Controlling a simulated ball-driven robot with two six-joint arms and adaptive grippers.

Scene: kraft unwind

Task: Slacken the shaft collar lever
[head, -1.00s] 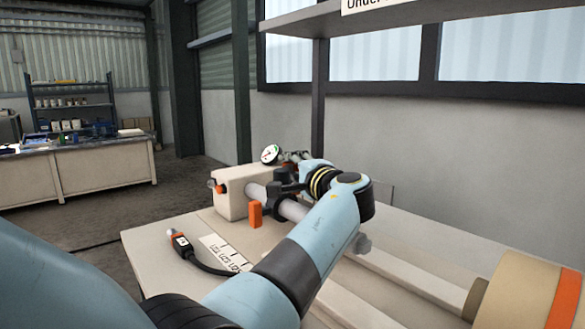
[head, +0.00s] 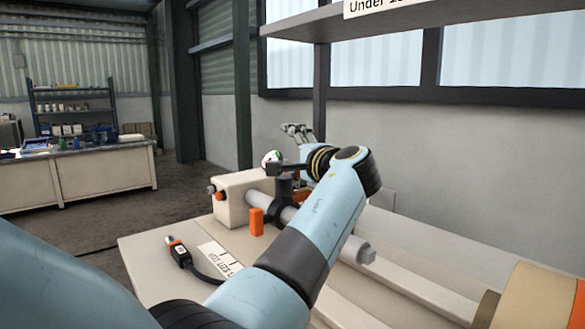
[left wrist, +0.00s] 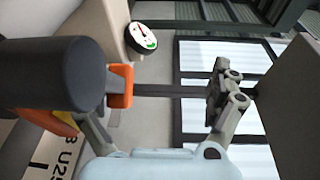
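The dark shaft collar (head: 276,212) sits around a grey shaft (head: 291,212), with an orange block (head: 256,222) at its left side and a dark upright post above. I cannot tell for certain which piece is its lever. In the left wrist view a large dark cylinder (left wrist: 45,75) stands close at left, with an orange piece (left wrist: 119,87) beside it. My left gripper (head: 297,132) is raised above and behind the collar, its fingers pointing up. In the left wrist view its fingers (left wrist: 158,118) are spread with nothing between; one is partly hidden. My right gripper is out of view.
A cream housing (head: 236,193) with a red button and a round gauge (left wrist: 142,37) stand near the collar. A corded pendant (head: 180,254) lies on the bench at front left. A big roll (head: 535,298) is at lower right. A shelf (head: 330,22) overhangs.

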